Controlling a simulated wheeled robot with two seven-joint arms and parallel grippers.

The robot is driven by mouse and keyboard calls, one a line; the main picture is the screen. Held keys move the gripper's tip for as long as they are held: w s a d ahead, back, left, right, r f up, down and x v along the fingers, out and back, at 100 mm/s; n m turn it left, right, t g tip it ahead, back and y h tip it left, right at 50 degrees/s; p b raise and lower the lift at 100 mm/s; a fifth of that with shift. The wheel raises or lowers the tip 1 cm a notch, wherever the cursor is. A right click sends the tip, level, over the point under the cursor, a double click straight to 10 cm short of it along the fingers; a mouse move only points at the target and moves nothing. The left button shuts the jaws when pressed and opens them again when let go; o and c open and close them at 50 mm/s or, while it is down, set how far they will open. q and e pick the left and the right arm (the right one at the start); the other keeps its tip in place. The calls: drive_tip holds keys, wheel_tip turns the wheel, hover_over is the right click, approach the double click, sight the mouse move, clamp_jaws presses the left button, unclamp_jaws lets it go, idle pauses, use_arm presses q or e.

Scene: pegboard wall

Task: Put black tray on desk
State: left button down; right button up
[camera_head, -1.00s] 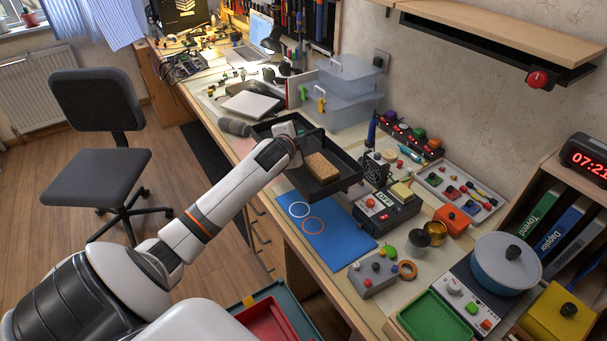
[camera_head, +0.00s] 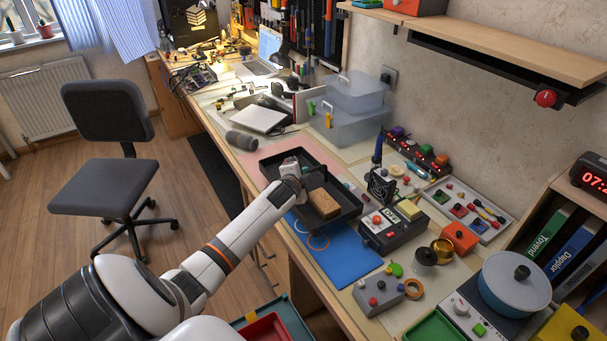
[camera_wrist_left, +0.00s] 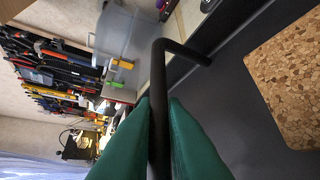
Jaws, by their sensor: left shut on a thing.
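The black tray (camera_head: 346,194) is over the front part of the desk, at the upper end of the blue mat (camera_head: 345,262). A brown cork block (camera_head: 325,203) lies inside it. My left gripper (camera_head: 296,172) is shut on the tray's dark bar handle, and the wrist view shows the handle (camera_wrist_left: 158,75) between the green fingers (camera_wrist_left: 160,120). The tray's floor (camera_wrist_left: 235,80) and the cork block (camera_wrist_left: 290,85) also show there. I cannot tell whether the tray touches the desk. My right gripper is not in view.
A pink mat (camera_head: 312,152) lies bare behind the tray. To the right stand a device with red and yellow parts (camera_head: 392,228) and a small black fan (camera_head: 381,185). Clear plastic boxes (camera_head: 345,122) stand behind. A grey cylinder (camera_head: 241,140) lies to the left.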

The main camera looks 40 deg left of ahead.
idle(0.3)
use_arm(q)
drive_tip(key=shift+f, duration=0.3)
drive_tip(key=c, duration=1.5)
unclamp_jaws()
